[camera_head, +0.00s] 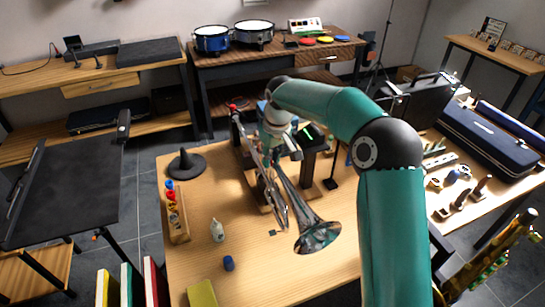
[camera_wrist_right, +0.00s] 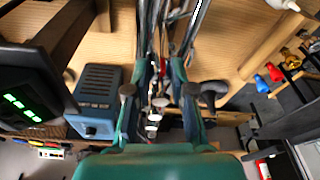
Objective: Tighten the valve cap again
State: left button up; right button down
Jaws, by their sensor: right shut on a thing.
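A silvery trumpet (camera_head: 288,205) stands over the wooden table, its bell low at the front and its tubes running back up toward my right gripper. My right gripper (camera_head: 272,148) comes down at the trumpet's back part, where its own wrist partly covers it. In the right wrist view, the gripper (camera_wrist_right: 163,72) has its two teal fingers close together around the trumpet's metal parts. Small round silvery valve parts (camera_wrist_right: 155,115) show between the fingers. The valve cap in the grip is mostly hidden, and I cannot tell how far it is screwed down. My left gripper is out of view.
A blue box (camera_wrist_right: 97,95) and a green-lit display (camera_wrist_right: 22,103) stand close beside the gripper.

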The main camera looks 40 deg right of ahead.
jog(key=m, duration=0.3)
jog(key=shift+m+h, duration=0.4)
jog(key=m+h, duration=0.1)
jog(key=m, duration=0.4)
jog(key=shift+d+g, duration=0.1)
jog(key=shift+g, duration=0.2)
jog(key=c, duration=1.2)
grip_release()
jog(key=p+v, duration=0.4)
jog(key=w+d+p+v, duration=0.1)
jog(key=v, duration=0.2)
jog(key=shift+r+p, duration=0.15)
jog(key=shift+p, duration=0.25)
